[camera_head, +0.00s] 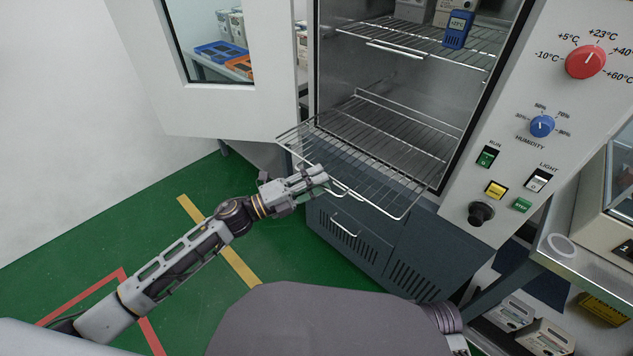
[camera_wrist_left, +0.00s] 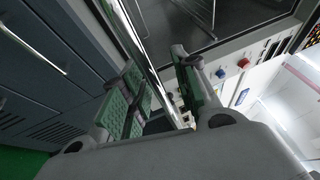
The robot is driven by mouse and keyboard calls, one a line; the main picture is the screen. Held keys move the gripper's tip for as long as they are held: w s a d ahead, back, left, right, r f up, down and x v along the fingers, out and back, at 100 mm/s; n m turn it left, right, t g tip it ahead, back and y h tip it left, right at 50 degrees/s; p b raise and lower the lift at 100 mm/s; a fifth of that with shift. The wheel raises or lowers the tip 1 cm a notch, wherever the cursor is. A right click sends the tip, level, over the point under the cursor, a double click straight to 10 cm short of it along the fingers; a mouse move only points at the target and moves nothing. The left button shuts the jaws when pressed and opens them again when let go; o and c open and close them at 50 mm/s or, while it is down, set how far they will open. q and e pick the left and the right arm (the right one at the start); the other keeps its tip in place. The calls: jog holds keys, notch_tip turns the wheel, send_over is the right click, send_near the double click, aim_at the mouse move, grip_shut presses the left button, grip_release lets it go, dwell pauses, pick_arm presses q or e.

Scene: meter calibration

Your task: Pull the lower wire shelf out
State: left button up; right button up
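The lower wire shelf (camera_head: 375,165) is a silver rack that sticks out of the open chamber, well past its front edge. The shelf's front handle (camera_head: 345,189) is a bent wire loop. My left gripper (camera_head: 322,177) is at this handle, at the shelf's front left. In the left wrist view, a shiny rod (camera_wrist_left: 146,52) runs between the green-padded fingers of the left gripper (camera_wrist_left: 160,65). A gap shows between the rod and the right-hand finger, so the fingers look open around it. Contact with the other finger is unclear. My right gripper is not in view.
The upper wire shelf (camera_head: 420,38) holds a blue meter (camera_head: 458,29) and stays inside. The white chamber door (camera_head: 225,90) stands open at the left. The control panel (camera_head: 530,120) is at the right, beside a bench (camera_head: 570,254). Green floor is clear at the left.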

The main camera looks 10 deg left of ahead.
pick_arm(q)
jog(key=shift+f, duration=0.2)
jog(key=v, duration=1.2)
dwell(0.7)
jog(key=shift+r, duration=0.15)
dwell(0.4)
